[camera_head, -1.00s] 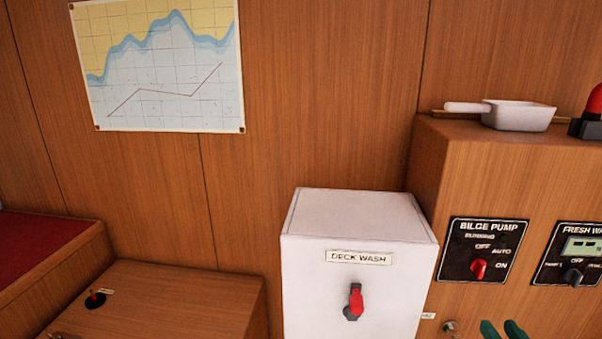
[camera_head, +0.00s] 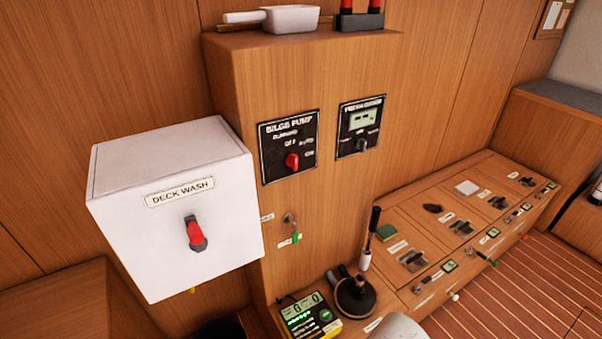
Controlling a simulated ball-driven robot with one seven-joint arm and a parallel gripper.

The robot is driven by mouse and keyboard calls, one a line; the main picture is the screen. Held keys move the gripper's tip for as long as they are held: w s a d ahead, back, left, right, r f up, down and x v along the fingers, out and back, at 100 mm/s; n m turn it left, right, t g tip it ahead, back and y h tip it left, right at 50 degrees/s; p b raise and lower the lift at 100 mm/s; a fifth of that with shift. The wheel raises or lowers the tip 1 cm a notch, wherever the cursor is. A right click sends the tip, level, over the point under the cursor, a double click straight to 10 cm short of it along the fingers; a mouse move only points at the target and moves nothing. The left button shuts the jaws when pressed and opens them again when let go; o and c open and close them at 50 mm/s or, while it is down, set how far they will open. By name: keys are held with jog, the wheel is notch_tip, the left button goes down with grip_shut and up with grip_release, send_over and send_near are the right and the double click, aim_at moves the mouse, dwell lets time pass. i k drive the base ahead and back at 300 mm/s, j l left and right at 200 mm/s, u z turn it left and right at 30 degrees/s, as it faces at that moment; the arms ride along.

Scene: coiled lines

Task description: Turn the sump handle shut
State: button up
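I cannot read a label that says sump in this view. I cannot tell which handle is the sump one. My gripper cannot be made out in this view.
A white deck wash box (camera_head: 120,205) with a red switch (camera_head: 195,233) juts out at left. A bilge pump panel (camera_head: 289,146) is on the cabinet. Striped floor (camera_head: 535,300) is open at right.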

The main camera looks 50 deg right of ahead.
aim_at(478, 252)
jog(key=z, duration=0.4)
jog(key=l+z, duration=0.15)
jog(key=z, duration=0.25)
jog(key=l+z, duration=0.1)
jog(key=z, duration=0.75)
jog(key=l+z, duration=0.15)
jog(key=z, duration=0.25)
